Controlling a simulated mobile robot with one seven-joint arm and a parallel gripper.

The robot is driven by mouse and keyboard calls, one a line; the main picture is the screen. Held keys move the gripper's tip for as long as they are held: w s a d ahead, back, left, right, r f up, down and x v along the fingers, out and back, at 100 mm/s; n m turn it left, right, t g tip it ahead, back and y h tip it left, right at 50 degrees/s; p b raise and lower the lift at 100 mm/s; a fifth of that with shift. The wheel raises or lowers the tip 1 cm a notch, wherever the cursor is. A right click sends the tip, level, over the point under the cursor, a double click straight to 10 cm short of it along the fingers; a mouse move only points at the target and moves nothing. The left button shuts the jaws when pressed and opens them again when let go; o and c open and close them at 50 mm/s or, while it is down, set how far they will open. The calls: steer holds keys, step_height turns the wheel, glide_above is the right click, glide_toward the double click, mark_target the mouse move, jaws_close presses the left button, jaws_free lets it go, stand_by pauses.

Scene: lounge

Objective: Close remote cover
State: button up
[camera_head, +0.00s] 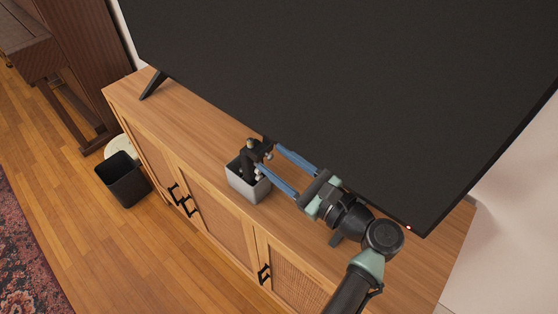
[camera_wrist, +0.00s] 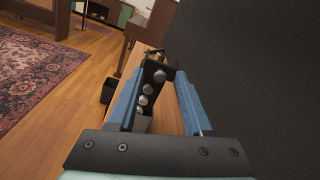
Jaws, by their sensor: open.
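A dark upright object (camera_head: 251,152) stands in or over a small light-grey open box (camera_head: 250,193) on the cabinet. In the wrist view it shows as a black body with several round silvery parts (camera_wrist: 148,88); it may be the remote, but I cannot tell. I cannot make out a cover on it for certain. My gripper (camera_head: 267,156) reaches in from the right with its two blue fingers apart. Its fingertips are close to the dark object, which shows between the fingers in the wrist view (camera_wrist: 160,74). I cannot tell whether they touch it.
The wooden cabinet (camera_head: 190,125) carries a large black television (camera_head: 350,80) just behind my gripper, close along one side of it. A black bin (camera_head: 123,180) stands on the floor at left. A patterned rug (camera_wrist: 40,75) lies beyond. The cabinet top left of the box is clear.

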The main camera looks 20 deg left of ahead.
jaws_close()
steer(key=shift+r+p, duration=0.15)
steer(key=shift+p, duration=0.15)
